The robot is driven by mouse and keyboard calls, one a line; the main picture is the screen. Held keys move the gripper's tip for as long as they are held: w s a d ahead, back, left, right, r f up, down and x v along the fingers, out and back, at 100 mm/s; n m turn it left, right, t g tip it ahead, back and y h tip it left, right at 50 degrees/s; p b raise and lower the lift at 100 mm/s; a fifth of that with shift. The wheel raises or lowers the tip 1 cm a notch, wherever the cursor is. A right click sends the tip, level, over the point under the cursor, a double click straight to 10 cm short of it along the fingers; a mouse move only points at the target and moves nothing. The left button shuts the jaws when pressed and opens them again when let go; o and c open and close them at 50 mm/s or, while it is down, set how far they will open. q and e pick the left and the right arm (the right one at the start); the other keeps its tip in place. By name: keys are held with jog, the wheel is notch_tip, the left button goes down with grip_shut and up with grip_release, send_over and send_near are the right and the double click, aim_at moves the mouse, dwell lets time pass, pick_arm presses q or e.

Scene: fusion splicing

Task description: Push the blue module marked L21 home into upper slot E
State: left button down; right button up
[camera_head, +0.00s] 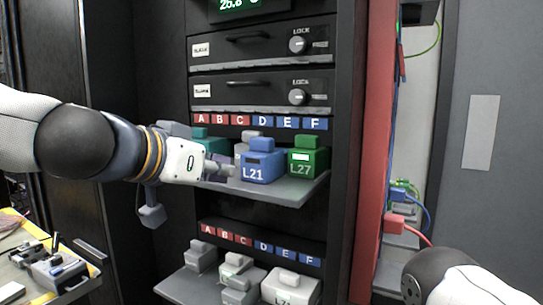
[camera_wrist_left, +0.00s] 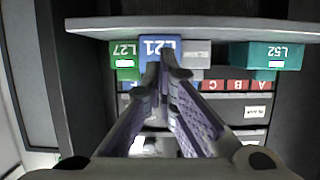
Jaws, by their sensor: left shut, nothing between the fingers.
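The blue module marked L21 (camera_head: 262,168) stands on the upper shelf below the D and E labels, just left of the green module L27 (camera_head: 308,160). It sticks out further forward than L27. The blue E label (camera_head: 288,123) is above and behind; the slot floor under it is hidden. My left gripper (camera_head: 232,172) is shut and empty, its fingertips close to the left front of L21. In the upside-down left wrist view, the fingertips (camera_wrist_left: 174,72) overlap the face of L21 (camera_wrist_left: 152,45). I cannot tell if they touch it. My right gripper is out of view.
A teal module, L52 (camera_wrist_left: 270,55), and a grey module (camera_wrist_left: 196,50) share the upper shelf (camera_head: 300,190). Grey and white modules (camera_head: 290,287) fill the lower shelf. A red post (camera_head: 372,150) and cables stand at right; a yellow-edged bench (camera_head: 15,287) lies lower left.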

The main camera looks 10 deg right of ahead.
aim_at(251, 159)
pick_arm(q)
jog(key=shift+w+d+r+x, duration=0.15)
jog(key=shift+r+x, duration=0.3)
jog(key=shift+x, duration=1.4)
jog(key=shift+w+d+r+x, duration=0.1)
jog(key=shift+r+x, duration=0.3)
jog(key=shift+x, duration=1.5)
jog(key=shift+w+d+r+x, duration=0.15)
jog(key=shift+r+x, duration=0.3)
jog(key=shift+x, duration=1.4)
jog(key=shift+w+d+f+b, duration=0.1)
jog(key=shift+w+d+b, duration=0.2)
jog(key=shift+w, duration=0.2)
jog(key=shift+w+d+b, duration=0.2)
jog(key=shift+w+d, duration=0.05)
jog(key=shift+w, duration=0.25)
jog(key=p+v, duration=0.1)
jog(key=v, duration=0.2)
jog(key=shift+s+a+f, duration=0.1)
jog(key=shift+s+a, duration=0.1)
jog(key=s+a, duration=0.2)
jog(key=s, duration=0.2)
jog(key=shift+a+f, duration=0.25)
jog(key=shift+a, duration=0.15)
jog(key=shift+w, duration=0.1)
